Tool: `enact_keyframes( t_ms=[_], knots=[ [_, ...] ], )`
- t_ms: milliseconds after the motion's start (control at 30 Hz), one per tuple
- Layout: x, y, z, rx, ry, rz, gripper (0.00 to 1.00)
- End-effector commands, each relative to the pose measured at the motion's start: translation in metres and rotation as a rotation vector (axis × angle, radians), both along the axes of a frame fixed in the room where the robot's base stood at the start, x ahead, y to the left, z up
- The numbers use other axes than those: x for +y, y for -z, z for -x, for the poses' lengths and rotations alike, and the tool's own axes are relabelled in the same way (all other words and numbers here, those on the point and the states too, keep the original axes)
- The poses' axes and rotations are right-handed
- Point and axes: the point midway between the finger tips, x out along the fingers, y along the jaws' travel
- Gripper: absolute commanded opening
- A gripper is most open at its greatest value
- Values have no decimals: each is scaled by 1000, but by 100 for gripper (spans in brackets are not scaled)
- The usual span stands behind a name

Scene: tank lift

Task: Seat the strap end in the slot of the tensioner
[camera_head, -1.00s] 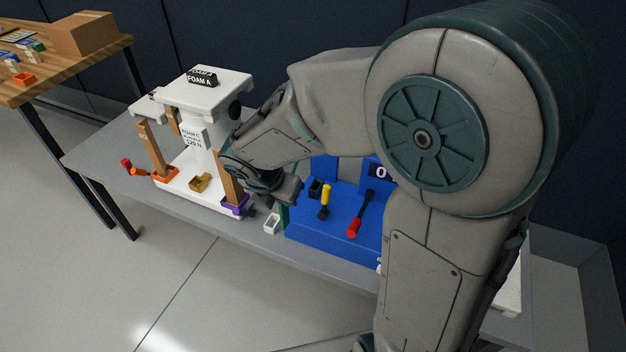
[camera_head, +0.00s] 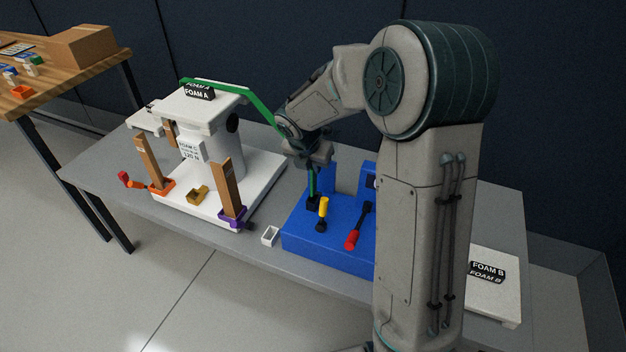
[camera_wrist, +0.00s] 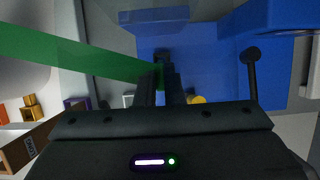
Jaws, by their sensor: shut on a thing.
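The tensioner is a blue block (camera_head: 297,237) with a yellow-handled lever (camera_head: 323,208), a red-handled lever (camera_head: 353,238) and a small black slot piece (camera_head: 313,202) on top. A green strap (camera_head: 232,89) runs over the top of the white stand and down to my gripper (camera_head: 312,168). My gripper is shut on the strap, with its end pointing down right above the black slot piece. I cannot tell whether the tip is inside the slot. In the wrist view, the strap (camera_wrist: 85,60) comes from the left to the shut fingers (camera_wrist: 162,82), which hide its end.
The white stand (camera_head: 265,165) carries a FOAM A block (camera_head: 199,90) and several wooden posts in coloured holders. A small white box (camera_head: 270,236) sits left of the tensioner. A FOAM B plate (camera_head: 505,297) lies at the right.

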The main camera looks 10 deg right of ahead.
Motion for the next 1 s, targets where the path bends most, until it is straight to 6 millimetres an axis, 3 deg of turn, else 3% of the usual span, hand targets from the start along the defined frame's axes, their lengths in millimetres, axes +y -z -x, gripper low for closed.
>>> enact_keyframes(
  t_ms=[367,767,800,833,1000],
  knots=[
    [0,48,1,2,0,0,0],
    [0,52,0,0,1,0,0],
    [0,51,0,0,2,-1,19],
    [0,51,0,0,2,-1,27],
    [0,51,0,0,2,-1,30]
  ],
)
